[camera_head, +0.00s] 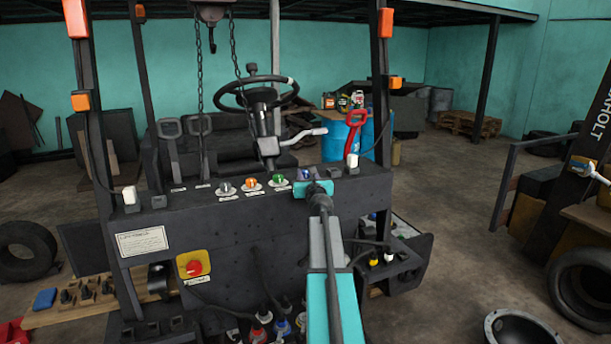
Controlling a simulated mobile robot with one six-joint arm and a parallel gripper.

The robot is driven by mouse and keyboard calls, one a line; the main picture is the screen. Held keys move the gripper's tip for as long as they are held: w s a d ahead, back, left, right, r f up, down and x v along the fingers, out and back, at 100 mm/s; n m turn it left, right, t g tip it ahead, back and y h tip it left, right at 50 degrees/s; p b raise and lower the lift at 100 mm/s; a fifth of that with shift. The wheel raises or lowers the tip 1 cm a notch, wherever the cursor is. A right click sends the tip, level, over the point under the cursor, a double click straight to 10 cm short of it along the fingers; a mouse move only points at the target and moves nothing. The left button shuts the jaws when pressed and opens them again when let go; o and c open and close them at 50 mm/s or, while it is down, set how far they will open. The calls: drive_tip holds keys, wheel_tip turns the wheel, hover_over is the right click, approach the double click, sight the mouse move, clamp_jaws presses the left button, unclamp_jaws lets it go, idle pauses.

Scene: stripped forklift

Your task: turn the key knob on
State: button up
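Several knobs on pale round plates sit in a row on top of the forklift's dark dash panel (240,225): a grey one (225,187), an orange one (251,183), a green one (278,179) and a blue one (305,173). Labels by them are too small to read, so I cannot tell which is the key knob. My gripper (309,182) is at the right end of the row, right by the blue knob and partly covering it. The fingers are small and partly hidden, so I cannot tell whether they are open or touch the knob.
A steering wheel (258,95) and a grey lever (305,136) stand behind the panel. A red button on a yellow plate (193,267) is on the panel front. Dark posts flank the panel.

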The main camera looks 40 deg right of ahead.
drive_tip(key=o, duration=0.3)
drive_tip(key=shift+a, duration=0.1)
drive_tip(key=shift+o, duration=0.2)
drive_tip(key=shift+s, duration=0.1)
drive_tip(key=b+v, duration=0.2)
drive_tip(key=v, duration=1.1)
drive_tip(key=shift+s+a, duration=0.2)
drive_tip(key=shift+s, duration=0.05)
idle(0.5)
